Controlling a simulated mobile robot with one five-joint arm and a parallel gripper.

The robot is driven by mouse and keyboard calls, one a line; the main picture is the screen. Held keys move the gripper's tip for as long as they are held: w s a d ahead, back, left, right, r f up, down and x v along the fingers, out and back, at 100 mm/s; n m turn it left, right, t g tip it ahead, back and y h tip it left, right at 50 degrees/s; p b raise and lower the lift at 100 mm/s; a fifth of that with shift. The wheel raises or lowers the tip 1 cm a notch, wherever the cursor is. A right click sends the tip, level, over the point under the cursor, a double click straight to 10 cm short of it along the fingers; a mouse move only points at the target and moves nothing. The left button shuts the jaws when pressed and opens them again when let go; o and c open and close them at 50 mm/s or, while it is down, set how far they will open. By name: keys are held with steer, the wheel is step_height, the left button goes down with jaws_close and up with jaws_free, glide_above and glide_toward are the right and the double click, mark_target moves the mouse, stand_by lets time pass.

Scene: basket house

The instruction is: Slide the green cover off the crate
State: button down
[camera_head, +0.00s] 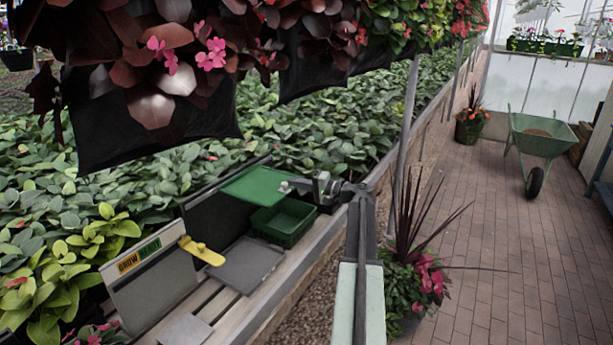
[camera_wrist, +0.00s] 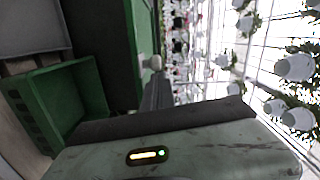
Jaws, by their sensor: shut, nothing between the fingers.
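The green cover (camera_head: 248,184) is a flat panel behind and left of the green crate (camera_head: 285,226) in the head view. The crate's inside is largely open to view. A small pale knob (camera_head: 284,187) sits at the cover's right end. My gripper (camera_head: 296,187) is shut and empty, just right of the knob. In the wrist view the cover (camera_wrist: 113,45) stands beside the open crate (camera_wrist: 88,95), and the knob (camera_wrist: 153,62) is close to my fingertips (camera_wrist: 157,82). I cannot tell whether they touch.
A grey tray (camera_head: 245,265) lies left of the crate on the slatted bench (camera_head: 213,306). A yellow handle (camera_head: 201,250) and a grey sign panel (camera_head: 150,281) stand farther left. A spiky potted plant (camera_head: 408,275) is right of my arm. The brick path (camera_head: 490,235) is largely clear.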

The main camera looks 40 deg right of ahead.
steer(key=s+a, duration=0.3)
steer(key=a, duration=1.1)
steer(key=shift+s+a, duration=0.35)
steer(key=shift+f, duration=0.1)
steer(key=s+d+r+p, duration=0.1)
steer(key=s+d, duration=0.6)
steer(key=s, duration=0.2)
steer(key=shift+d, duration=0.4)
steer(key=shift+r, duration=0.1)
